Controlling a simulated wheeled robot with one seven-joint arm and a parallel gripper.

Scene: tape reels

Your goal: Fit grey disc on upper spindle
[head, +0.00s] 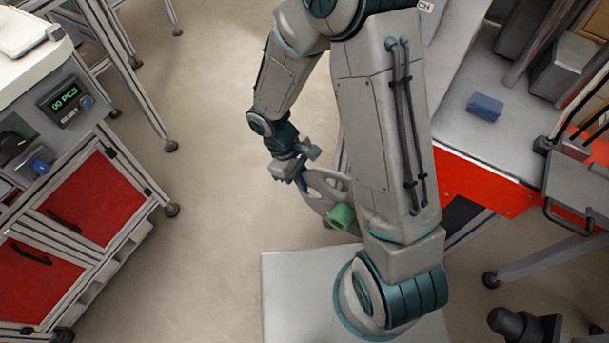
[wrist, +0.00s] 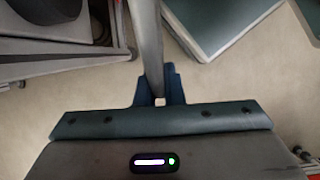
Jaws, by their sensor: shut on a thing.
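My gripper (head: 300,181) is shut on the rim of a grey disc (head: 317,203) and holds it clear of the floor. The disc has cut-outs, and a green cylindrical hub (head: 341,216) shows at its middle. My arm hides its right part. In the wrist view the disc (wrist: 147,40) is seen edge-on, rising from between the blue fingers (wrist: 158,98). I cannot make out the upper spindle in either view.
A workbench with red doors (head: 85,200) and a counter display (head: 63,97) stands at the left. At the right, a grey bench top (head: 465,135) with a red front carries a blue block (head: 485,107). Open floor (head: 210,120) lies between them.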

